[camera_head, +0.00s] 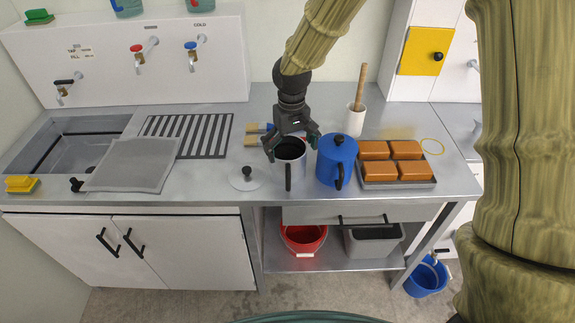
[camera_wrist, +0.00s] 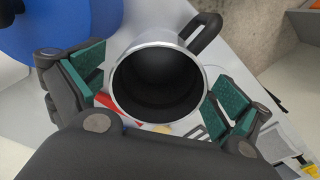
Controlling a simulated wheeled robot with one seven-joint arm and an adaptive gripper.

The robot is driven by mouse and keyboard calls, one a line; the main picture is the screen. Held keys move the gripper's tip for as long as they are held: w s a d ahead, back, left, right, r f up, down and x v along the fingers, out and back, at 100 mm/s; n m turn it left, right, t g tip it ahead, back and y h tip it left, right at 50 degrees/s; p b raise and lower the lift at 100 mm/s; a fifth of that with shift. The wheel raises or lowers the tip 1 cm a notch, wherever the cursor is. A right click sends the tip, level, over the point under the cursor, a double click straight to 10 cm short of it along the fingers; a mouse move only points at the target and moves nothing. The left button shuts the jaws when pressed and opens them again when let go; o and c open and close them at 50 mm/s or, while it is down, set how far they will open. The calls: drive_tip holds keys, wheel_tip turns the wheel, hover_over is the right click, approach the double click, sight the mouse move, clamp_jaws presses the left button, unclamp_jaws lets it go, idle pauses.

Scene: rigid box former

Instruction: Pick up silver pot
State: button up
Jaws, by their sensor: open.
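The silver pot (camera_head: 290,172) stands upright on the counter without a lid, its dark handle toward the front. A lid with a black knob (camera_head: 247,178) lies on the counter to its left. My gripper (camera_head: 291,147) is open above the pot, with one finger on each side of its rim. In the wrist view my gripper (camera_wrist: 161,85) has its green pads left and right of the pot (camera_wrist: 119,91), with the pot's dark inside facing the camera. Whether a pad touches the pot I cannot tell.
A blue pot (camera_head: 334,165) stands close to the right of the silver pot. Farther right is a tray (camera_head: 400,184) of orange-brown blocks. A white holder (camera_head: 354,122) with a wooden stick stands behind. A grey board (camera_head: 133,163) leans by the sink at left.

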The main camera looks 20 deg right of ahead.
drive_tip(key=f, duration=0.1)
drive_tip(key=f+p, duration=0.1)
drive_tip(key=f, duration=0.1)
drive_tip(key=shift+w+a+f, duration=0.1)
drive_tip(key=shift+w+a, duration=0.05)
drive_tip(key=shift+w, duration=0.15)
drive_tip(key=shift+f+p, duration=0.3)
drive_tip(key=shift+f, duration=0.6)
drive_tip(key=c, duration=1)
